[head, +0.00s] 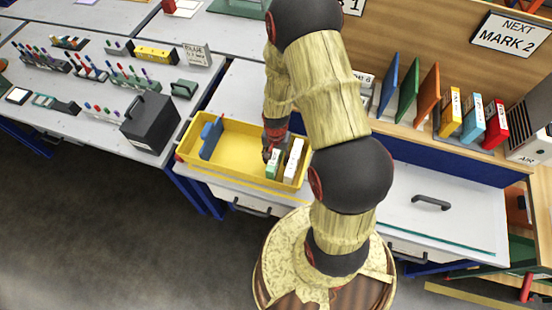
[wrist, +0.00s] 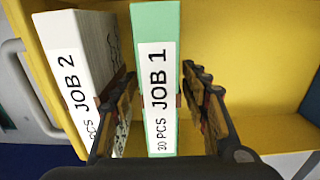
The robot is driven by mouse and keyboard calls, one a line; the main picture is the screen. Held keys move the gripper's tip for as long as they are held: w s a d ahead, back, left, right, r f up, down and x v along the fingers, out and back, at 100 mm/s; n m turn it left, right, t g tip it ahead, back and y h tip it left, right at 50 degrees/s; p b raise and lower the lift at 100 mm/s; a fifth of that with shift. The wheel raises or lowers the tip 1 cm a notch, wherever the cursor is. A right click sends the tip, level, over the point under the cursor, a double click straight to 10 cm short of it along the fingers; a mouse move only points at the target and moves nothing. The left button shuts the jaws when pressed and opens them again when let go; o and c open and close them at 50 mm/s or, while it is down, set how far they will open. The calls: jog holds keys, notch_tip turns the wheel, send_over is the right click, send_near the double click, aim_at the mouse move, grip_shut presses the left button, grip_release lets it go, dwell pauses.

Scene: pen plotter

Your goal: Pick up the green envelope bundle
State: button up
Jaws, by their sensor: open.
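The green envelope bundle (wrist: 154,80) stands on edge in the yellow tray, with a white band reading "JOB 1, 30 PCS". In the head view the green bundle (head: 273,163) is near the tray's right end. My gripper (wrist: 160,105) is open, with one finger on each side of the green bundle. The left finger sits in the narrow gap between it and the white "JOB 2" bundle (wrist: 82,75). I cannot tell whether the fingers touch the green bundle. In the head view my gripper (head: 270,150) is partly hidden by the arm.
The yellow tray (head: 236,180) also holds a blue divider (head: 210,138) at its left and the white bundle (head: 293,160) right of the green one. A black box (head: 150,123) stands on the left table. Coloured folders and boxes (head: 408,88) stand at the right.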

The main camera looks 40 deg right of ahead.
jog(key=c, duration=0.3)
jog(key=c, duration=0.7)
grip_shut()
